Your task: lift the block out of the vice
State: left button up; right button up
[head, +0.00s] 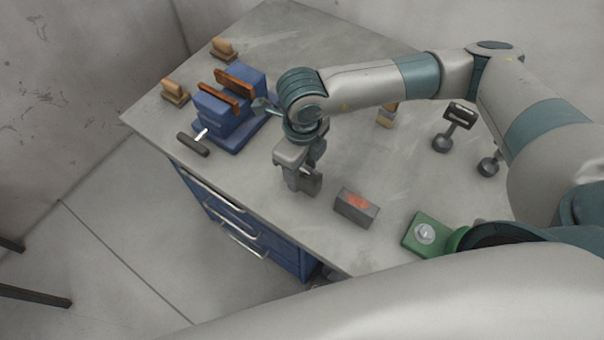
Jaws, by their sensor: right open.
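The blue vice (238,136) stands at the left part of the table, with two orange-brown jaw plates and a dark handle at its front. I see no block between its jaws, though the gap is narrow in this view. A grey block (352,212) with an orange-red patch on top lies flat on the table, right of the vice. My right gripper (309,188) is open and empty, pointing down between the vice and the grey block, nearer the block and apart from it. My left gripper is out of view.
Small wooden-topped pieces stand by the vice, at left (174,91) and behind (223,48); another (387,116) is partly behind my right arm. Dark grey knobbed pieces (442,143) stand at right. A green box (424,234) sits near the front edge.

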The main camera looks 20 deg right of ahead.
grip_shut()
jog(key=shift+w+r, duration=0.1)
jog(key=shift+r, duration=0.05)
dwell(1.3)
